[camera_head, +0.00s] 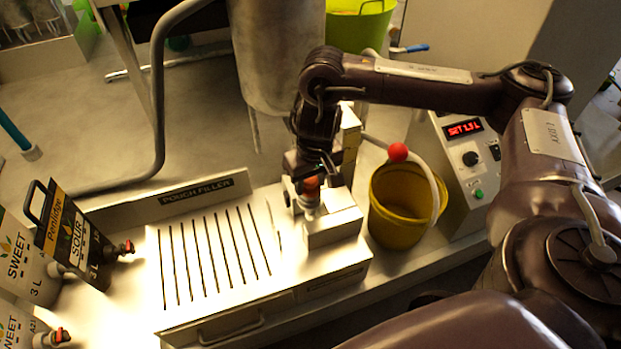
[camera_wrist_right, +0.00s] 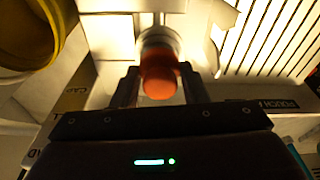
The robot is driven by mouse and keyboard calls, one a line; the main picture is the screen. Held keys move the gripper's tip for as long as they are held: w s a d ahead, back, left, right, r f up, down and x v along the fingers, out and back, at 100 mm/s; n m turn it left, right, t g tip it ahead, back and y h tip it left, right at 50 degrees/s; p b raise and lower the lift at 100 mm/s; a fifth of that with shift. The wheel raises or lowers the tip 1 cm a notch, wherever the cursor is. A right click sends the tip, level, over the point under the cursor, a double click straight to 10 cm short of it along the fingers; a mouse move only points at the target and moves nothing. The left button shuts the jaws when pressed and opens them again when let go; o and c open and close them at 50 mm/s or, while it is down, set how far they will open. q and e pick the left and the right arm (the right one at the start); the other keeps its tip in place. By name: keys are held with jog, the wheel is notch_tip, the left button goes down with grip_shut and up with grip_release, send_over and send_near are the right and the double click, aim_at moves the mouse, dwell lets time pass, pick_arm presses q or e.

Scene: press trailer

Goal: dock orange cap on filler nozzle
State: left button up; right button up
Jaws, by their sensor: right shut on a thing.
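The orange cap (camera_head: 311,184) is between the fingers of my right gripper (camera_head: 308,190), which is shut on it. In the right wrist view the cap (camera_wrist_right: 159,78) sits between the two dark fingers (camera_wrist_right: 158,88). The pale filler nozzle (camera_wrist_right: 158,40) shows just beyond the cap, in line with it. In the head view a pale ring (camera_head: 309,203) shows directly under the cap, beside the filler's block. I cannot tell whether cap and nozzle touch or how far the cap is seated. My left gripper is not in view.
The slotted pouch filler tray (camera_head: 215,252) lies left of the gripper. A yellow bucket (camera_head: 392,222) and a control box with a red display (camera_head: 468,165) stand right. Juice pouches (camera_head: 75,237) with taps stand at far left. A large metal tank (camera_head: 275,60) rises behind.

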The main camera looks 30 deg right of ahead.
aim_at(314, 192)
dwell(0.4)
jog(key=shift+p, duration=0.4)
jog(key=shift+f+b, duration=0.3)
jog(key=shift+f, duration=0.25)
dwell(0.3)
jog(key=o, duration=0.8)
jog(key=r+p, duration=0.3)
jog(key=p, duration=0.1)
jog(key=s+r+p, duration=0.1)
jog(key=r+p, duration=0.7)
jog(key=shift+s+a, duration=0.1)
jog(key=shift+s, duration=0.3)
jog(key=shift+f, duration=0.1)
